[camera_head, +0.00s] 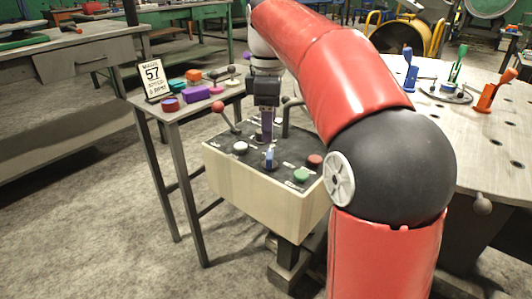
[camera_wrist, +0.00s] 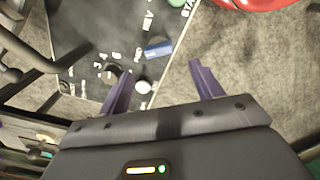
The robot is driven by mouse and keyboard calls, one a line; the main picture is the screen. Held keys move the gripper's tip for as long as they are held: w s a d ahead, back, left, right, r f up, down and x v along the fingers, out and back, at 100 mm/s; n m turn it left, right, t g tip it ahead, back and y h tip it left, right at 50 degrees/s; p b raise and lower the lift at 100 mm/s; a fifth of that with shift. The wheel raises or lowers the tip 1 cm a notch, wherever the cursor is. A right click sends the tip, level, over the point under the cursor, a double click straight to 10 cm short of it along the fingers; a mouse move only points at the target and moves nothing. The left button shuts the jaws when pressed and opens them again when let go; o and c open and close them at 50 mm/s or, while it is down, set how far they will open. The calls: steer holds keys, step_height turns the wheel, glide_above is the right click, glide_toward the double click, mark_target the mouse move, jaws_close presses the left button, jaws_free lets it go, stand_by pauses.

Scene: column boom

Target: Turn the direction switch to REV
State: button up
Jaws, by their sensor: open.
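The control box (camera_head: 250,187) has a pale body and a dark top panel with several controls. A blue switch (camera_head: 270,157), apparently the direction switch, stands near the panel's front edge. In the wrist view the blue switch (camera_wrist: 158,47) lies beside the REV lettering and other lettering that seems to read FWD. Which label it is set to, I cannot tell. My gripper (camera_head: 266,138) is over the panel, behind the switch. Its purple fingers (camera_wrist: 162,70) are apart and empty in the wrist view, with the blue switch beyond their tips.
A white knob (camera_head: 240,147), a green button (camera_head: 301,176) and a red button (camera_head: 315,161) surround the switch. A red-knobbed lever (camera_head: 218,106) rises at the panel's left. A side table (camera_head: 187,109) with coloured blocks and a perforated bench (camera_head: 490,140) flank the box.

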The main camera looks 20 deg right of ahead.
mark_target(269, 153)
step_height(269, 153, down, 8)
steer(key=shift+r+b, duration=0.1)
steer(key=shift+b, duration=0.9)
steer(key=shift+w, duration=0.1)
steer(key=c, duration=1)
